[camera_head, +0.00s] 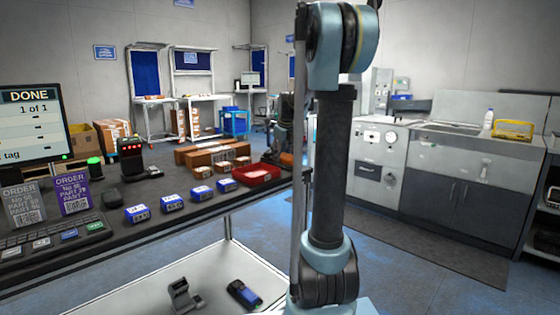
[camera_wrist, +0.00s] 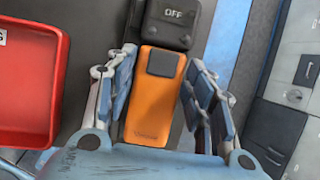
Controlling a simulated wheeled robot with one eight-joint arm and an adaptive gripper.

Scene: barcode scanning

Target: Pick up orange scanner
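The orange scanner (camera_wrist: 152,105) lies in the middle of the wrist view, with a dark grey patch near its upper end. Its top end meets a dark block marked OFF (camera_wrist: 172,22). My gripper (camera_wrist: 162,68) is open, with one finger on each side of the scanner. A narrow gap shows at the right finger; the left finger is very close to the scanner's edge, and I cannot tell whether it touches. In the head view, a small orange part of the scanner (camera_head: 287,159) shows at the table's far right end, partly hidden by my arm.
A red tray (camera_wrist: 55,80) lies left of my gripper; it also shows in the head view (camera_head: 268,182). Several blue boxes (camera_head: 173,203), brown cartons (camera_head: 213,155), a keyboard (camera_head: 50,237) and a monitor (camera_head: 30,125) stand on the dark table. A sink counter (camera_head: 440,160) stands right.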

